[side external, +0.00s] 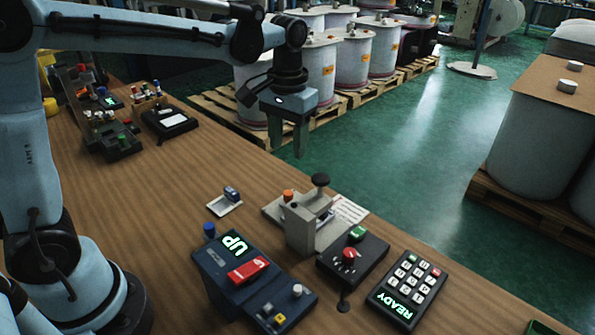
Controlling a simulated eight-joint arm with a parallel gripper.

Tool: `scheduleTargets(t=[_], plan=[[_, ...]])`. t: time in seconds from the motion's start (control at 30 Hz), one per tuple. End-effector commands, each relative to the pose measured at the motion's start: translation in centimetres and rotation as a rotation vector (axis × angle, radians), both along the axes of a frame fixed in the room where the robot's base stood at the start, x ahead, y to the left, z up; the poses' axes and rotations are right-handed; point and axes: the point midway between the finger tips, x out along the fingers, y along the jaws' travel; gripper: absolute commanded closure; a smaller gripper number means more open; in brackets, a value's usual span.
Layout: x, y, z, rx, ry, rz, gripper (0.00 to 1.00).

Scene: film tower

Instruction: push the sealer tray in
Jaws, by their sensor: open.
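A grey sealer-like press (306,232) with a black knob on top stands on the wooden table, right of the middle. A flat grey plate (272,210) sticks out at its left foot; I cannot tell for sure whether this is the sealer tray or how far out it is. An orange knob (288,195) shows beside the press. My gripper (288,146) is open and empty, pointing down, well above and behind the press in the picture. It touches nothing that I can see.
A blue control box (252,275) reading UP, a box with a red knob (350,260) and a keypad (408,290) reading READY stand close around the press. The table's middle (170,195) is clear.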

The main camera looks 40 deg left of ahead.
Motion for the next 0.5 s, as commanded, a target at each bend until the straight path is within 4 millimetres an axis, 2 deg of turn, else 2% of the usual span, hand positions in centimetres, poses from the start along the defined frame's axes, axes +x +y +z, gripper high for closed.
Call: scheduleTargets(t=[0.17, 0.27, 0.5], plan=[[0.00, 0.01, -0.03, 0.000, 0.000, 0.024, 0.51], [-0.03, 0.05, -0.05, -0.002, -0.005, 0.121, 0.51], [-0.16, 0.18, -0.12, -0.013, -0.020, 0.636, 0.51]])
